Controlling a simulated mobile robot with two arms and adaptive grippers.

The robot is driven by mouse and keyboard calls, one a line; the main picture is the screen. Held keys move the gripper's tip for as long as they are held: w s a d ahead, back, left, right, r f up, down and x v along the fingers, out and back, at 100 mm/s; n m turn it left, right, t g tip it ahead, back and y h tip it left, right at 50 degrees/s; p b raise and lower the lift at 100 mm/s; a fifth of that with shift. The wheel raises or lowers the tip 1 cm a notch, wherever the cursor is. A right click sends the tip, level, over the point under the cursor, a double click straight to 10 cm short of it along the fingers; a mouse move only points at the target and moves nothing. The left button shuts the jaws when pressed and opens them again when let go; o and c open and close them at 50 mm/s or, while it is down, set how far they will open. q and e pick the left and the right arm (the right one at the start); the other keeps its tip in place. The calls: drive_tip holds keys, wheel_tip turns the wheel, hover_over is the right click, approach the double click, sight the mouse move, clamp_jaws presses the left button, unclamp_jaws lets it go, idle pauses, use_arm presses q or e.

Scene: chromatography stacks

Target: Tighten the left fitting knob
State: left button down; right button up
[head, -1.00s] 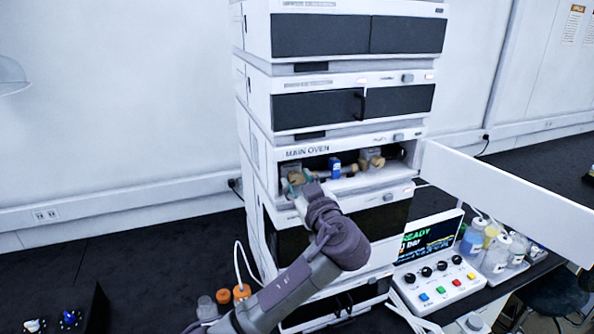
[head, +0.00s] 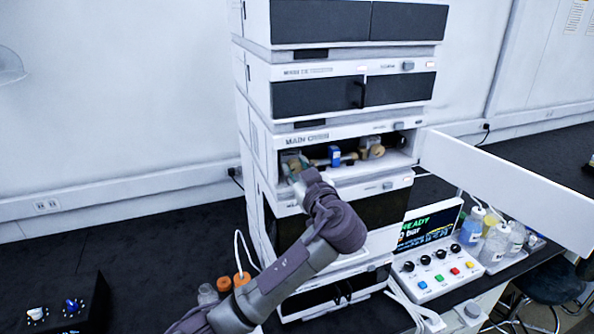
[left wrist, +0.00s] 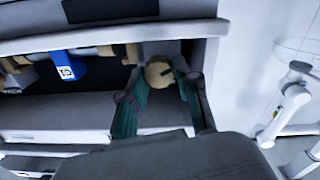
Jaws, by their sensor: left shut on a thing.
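The left fitting knob (left wrist: 158,74) is a round tan knob at the left end of the open main oven compartment. My left gripper (left wrist: 160,92) has one green-lined finger on each side of it and is shut on it. In the head view my left gripper (head: 293,172) reaches into the left end of the opening, and the fingers and wrist largely hide the knob. A blue block (head: 335,155) sits on the tan column right of it. Another tan fitting (head: 376,150) is at the right end. My right gripper is not in view.
The white oven door (head: 505,188) stands open to the right. Below it are a control box (head: 437,272) with coloured buttons, a screen reading READY (head: 430,228) and several bottles. Orange-capped bottles (head: 224,285) stand left of the stack. The black bench at left is mostly clear.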

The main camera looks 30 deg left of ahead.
use_arm(q)
drive_tip(key=shift+f+m+b, duration=0.2)
drive_tip(key=shift+m+b, duration=0.2)
drive_tip(key=shift+b, duration=0.35)
drive_tip(key=shift+m+b, duration=0.7)
drive_tip(key=shift+m, duration=0.5)
drive_tip(key=shift+r+m, duration=0.2)
drive_tip(key=shift+m, duration=0.8)
drive_tip(key=m, duration=0.4)
drive_tip(key=shift+w+d+p, duration=0.1)
drive_tip(key=shift+p, duration=0.3)
drive_tip(key=m+p, duration=0.2)
drive_tip(key=m, duration=0.5)
drive_tip(key=shift+m+p, duration=0.35)
drive_tip(key=shift+m, duration=0.05)
drive_tip(key=m, duration=0.5)
drive_tip(key=shift+d+f+m, duration=0.1)
drive_tip(key=shift+f+m, duration=0.15)
drive_tip(key=shift+m, duration=0.05)
